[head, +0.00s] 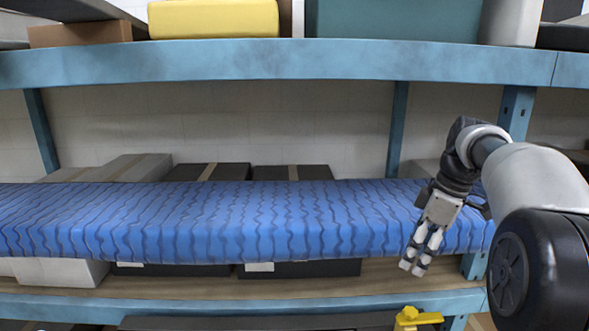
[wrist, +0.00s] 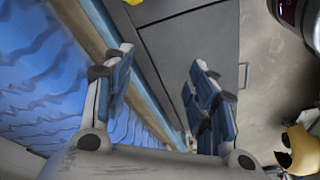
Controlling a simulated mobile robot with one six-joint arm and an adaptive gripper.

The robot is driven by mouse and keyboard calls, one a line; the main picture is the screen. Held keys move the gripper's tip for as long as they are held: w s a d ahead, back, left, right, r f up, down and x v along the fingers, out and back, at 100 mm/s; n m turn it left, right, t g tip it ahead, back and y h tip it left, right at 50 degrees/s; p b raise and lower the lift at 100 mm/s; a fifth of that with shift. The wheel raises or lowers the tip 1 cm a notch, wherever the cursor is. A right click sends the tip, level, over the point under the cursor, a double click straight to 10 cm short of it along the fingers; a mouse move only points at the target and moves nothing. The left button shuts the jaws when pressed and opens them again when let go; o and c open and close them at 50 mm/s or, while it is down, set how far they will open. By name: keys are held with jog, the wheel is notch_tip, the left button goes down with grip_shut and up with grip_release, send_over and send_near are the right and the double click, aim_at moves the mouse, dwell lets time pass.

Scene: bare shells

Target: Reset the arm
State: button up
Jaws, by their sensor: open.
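My gripper (head: 416,268) hangs at the right in the head view, pointing down, in front of the right end of a blue wavy-patterned surface (head: 230,222). In the wrist view my gripper (wrist: 165,95) shows its fingers spread apart with nothing between them. The blue patterned surface (wrist: 40,75) lies at the left in the wrist view. My arm comes in from the right edge of the head view.
A blue shelf beam (head: 290,62) runs above, bearing a yellow box (head: 213,19) and a teal box (head: 392,18). Dark boxes (head: 300,269) sit on a wooden lower shelf (head: 400,277). A yellow object (head: 417,318) stands low, below my gripper.

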jog(key=s+a+r+m+t+h, duration=0.15)
jog(key=s+a+m, duration=0.35)
jog(key=s, duration=0.5)
jog(key=s+a+f+m+b, duration=0.1)
jog(key=s+a+f+m, duration=0.1)
jog(key=s, duration=0.4)
jog(key=s+a+f+m+t, duration=0.1)
jog(key=s+a+f+m, duration=0.1)
jog(key=s+f, duration=0.3)
jog(key=s+a+f+m+t+b, duration=0.1)
jog(key=s+a+f+m, duration=0.1)
jog(key=s, duration=0.6)
jog(key=shift+s+a+f+m+h+b, duration=0.35)
jog(key=shift+f+m+h, duration=0.1)
jog(key=shift+f, duration=0.4)
